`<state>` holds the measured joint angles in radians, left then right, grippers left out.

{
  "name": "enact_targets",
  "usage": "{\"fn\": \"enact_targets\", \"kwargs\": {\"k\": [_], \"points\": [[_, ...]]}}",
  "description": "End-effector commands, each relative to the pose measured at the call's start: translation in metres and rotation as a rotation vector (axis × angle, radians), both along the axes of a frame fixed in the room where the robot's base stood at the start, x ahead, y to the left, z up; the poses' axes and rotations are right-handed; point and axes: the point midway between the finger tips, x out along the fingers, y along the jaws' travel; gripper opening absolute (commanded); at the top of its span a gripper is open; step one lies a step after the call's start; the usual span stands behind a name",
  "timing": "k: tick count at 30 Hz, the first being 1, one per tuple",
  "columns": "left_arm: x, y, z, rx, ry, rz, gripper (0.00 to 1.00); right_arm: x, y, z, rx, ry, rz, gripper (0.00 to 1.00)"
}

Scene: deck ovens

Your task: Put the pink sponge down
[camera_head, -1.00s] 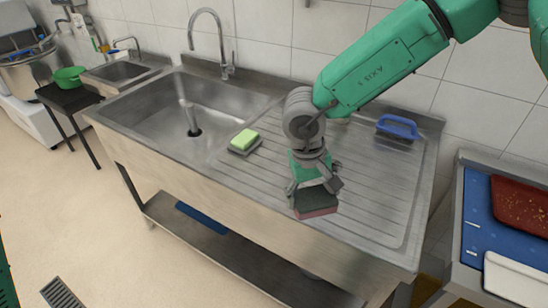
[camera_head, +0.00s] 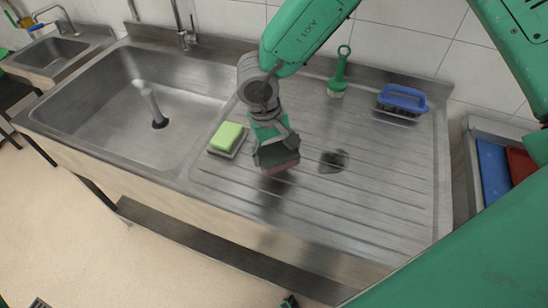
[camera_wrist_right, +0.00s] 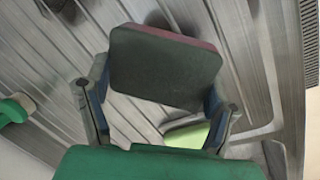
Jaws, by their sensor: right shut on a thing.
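The pink sponge (camera_head: 280,168) has a dark scouring face on top and a pink underside. My right gripper (camera_head: 275,152) is shut on it and holds it over the ribbed steel drainboard (camera_head: 390,185). A dark shadow lies just below it; whether it touches the board I cannot tell. In the right wrist view the sponge (camera_wrist_right: 165,68) sits between the two fingers, its dark face toward the camera and a pink edge showing. My left gripper cannot be made out.
A light green sponge (camera_head: 227,136) lies left of my right gripper, near the sink basin (camera_head: 105,95). A dark scourer-like patch (camera_head: 334,160) lies to the right. A green-handled brush (camera_head: 339,75) and a blue brush (camera_head: 402,100) stand behind. The drainboard's front right is clear.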

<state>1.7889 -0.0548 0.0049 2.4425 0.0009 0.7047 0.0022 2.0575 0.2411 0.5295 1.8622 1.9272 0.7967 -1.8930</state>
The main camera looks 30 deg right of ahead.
Motion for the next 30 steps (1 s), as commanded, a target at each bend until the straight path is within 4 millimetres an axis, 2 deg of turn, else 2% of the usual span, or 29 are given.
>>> {"fn": "enact_targets", "kwargs": {"k": [11, 20, 21, 22, 30], "points": [[0.001, 0.0, 0.001, 0.0, -0.003, 0.0, 0.0, 0.0, 0.002, -0.04, -0.003, 0.0, 0.002, 0.31], [0.001, 0.0, 0.001, 0.0, -0.002, 0.0, 0.0, 0.001, -0.001, -0.044, 0.002, -0.001, 0.0, 0.31], [0.001, 0.0, 0.001, 0.0, -0.002, 0.0, 0.0, 0.001, -0.001, -0.043, 0.002, -0.001, 0.0, 0.87], [0.001, 0.0, 0.001, 0.0, -0.003, 0.0, 0.0, 0.001, -0.001, -0.043, 0.002, -0.001, 0.0, 0.98], [0.001, 0.0, 0.001, 0.0, -0.003, 0.0, 0.0, 0.001, 0.001, -0.042, 0.0, -0.002, 0.0, 0.98]]}}
